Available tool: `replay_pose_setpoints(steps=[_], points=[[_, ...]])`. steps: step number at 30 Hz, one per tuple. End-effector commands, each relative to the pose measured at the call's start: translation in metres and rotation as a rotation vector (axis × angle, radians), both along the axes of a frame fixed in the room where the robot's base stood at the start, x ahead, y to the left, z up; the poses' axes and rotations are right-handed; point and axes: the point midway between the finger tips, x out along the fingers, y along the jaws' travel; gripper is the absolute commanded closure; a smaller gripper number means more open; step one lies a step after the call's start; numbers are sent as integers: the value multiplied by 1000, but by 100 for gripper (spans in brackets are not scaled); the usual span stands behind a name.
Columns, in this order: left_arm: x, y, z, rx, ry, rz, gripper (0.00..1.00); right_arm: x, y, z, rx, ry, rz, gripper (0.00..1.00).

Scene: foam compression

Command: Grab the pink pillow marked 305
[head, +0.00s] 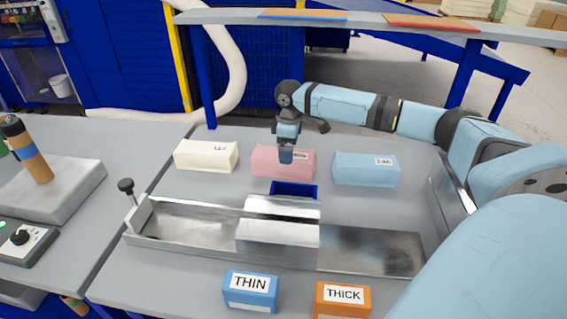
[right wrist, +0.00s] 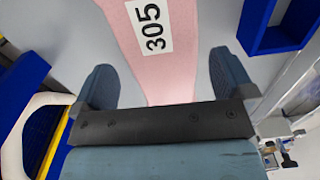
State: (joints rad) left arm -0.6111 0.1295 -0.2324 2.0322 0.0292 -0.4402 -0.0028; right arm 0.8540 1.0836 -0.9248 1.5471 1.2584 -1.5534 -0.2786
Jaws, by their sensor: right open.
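The pink pillow (head: 268,158) lies on the grey table between a cream pillow and a light blue one. Its label is partly covered by my gripper in the head view. In the right wrist view the pink pillow (right wrist: 180,60) carries a white label reading 305. My right gripper (head: 287,156) is over the pillow, pointing down. In the wrist view the right gripper (right wrist: 166,82) is open, with a finger on either side of the pillow and gaps to both. I cannot tell how far the fingertips are above the table. My left gripper is not in view.
A cream pillow (head: 206,155) lies left and a light blue pillow (head: 365,168) right. In front are a dark blue tray (head: 294,188) and a metal fixture (head: 180,238). Boxes marked THIN (head: 250,290) and THICK (head: 342,299) stand at the front. A shelf (head: 350,20) spans the back.

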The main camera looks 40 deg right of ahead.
Motion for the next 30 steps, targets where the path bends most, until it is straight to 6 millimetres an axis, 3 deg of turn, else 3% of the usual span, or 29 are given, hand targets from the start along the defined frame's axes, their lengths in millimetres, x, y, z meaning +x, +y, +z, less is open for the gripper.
replay_pose_setpoints(steps=[7, 15, 22, 26, 30], points=[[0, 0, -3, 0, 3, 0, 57, 4, 3, -16, 1, 1, 1, 0], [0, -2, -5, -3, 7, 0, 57, 9, 7, -53, -1, 1, 0, 0], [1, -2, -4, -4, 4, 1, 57, 9, 7, -55, 0, 0, 1, 0], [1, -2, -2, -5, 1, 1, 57, 9, 7, -55, -1, 1, 1, 28], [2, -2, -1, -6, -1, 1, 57, 9, 7, -55, 0, 0, 1, 29]])
